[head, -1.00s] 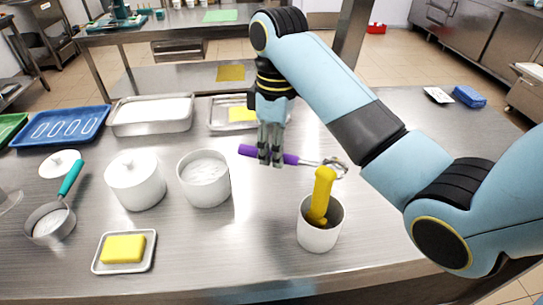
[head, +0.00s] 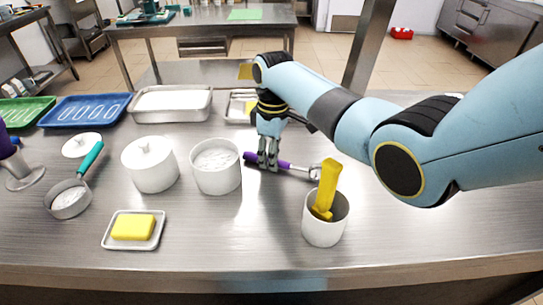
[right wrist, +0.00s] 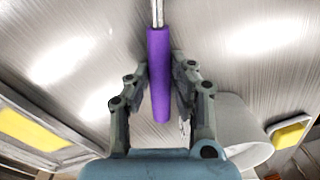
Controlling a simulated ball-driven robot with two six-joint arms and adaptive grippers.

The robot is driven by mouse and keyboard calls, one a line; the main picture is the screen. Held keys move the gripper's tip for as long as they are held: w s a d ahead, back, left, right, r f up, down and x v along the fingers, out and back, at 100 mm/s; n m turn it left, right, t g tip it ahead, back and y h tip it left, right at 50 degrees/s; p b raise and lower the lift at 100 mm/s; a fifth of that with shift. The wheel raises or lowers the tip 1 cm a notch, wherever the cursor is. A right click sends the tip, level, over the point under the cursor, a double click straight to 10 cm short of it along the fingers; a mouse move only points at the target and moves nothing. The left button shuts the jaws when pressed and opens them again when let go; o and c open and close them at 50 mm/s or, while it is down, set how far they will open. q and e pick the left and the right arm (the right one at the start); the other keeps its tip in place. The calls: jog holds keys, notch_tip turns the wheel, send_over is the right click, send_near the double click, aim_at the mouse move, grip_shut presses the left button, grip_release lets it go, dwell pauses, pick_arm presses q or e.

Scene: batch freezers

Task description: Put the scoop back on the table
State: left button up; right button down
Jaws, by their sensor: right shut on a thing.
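The scoop has a purple handle (head: 285,165) and a metal end that reaches right, partly behind the yellow utensil. My right gripper (head: 268,168) points down with its fingers on either side of the handle and is shut on it. In the right wrist view the purple handle (right wrist: 159,80) lies between the fingers, with its metal shaft running up out of the picture. The scoop lies level, at or just above the steel table (head: 200,240); I cannot tell whether it touches. My left gripper is not in view.
A white pot of white powder (head: 216,178) stands just left of the scoop. A white cup (head: 323,228) holding the yellow utensil (head: 327,188) stands in front right. A lidded white jar (head: 150,170) and a yellow block on a small tray (head: 108,238) are left. The table's front middle is clear.

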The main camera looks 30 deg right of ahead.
jog(key=c, duration=1.6)
grip_release()
jog(key=shift+f, duration=0.15)
jog(key=o, duration=0.4)
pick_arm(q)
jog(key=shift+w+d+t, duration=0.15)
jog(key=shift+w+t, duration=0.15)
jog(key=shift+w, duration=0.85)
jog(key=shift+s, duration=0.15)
pick_arm(e)
jog(key=shift+r, duration=0.35)
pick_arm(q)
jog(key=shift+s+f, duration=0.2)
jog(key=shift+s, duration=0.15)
pick_arm(e)
jog(key=r, duration=1.1)
jog(key=shift+w+d+r, duration=0.2)
jog(key=shift+d+r, duration=0.1)
jog(key=shift+d, duration=0.05)
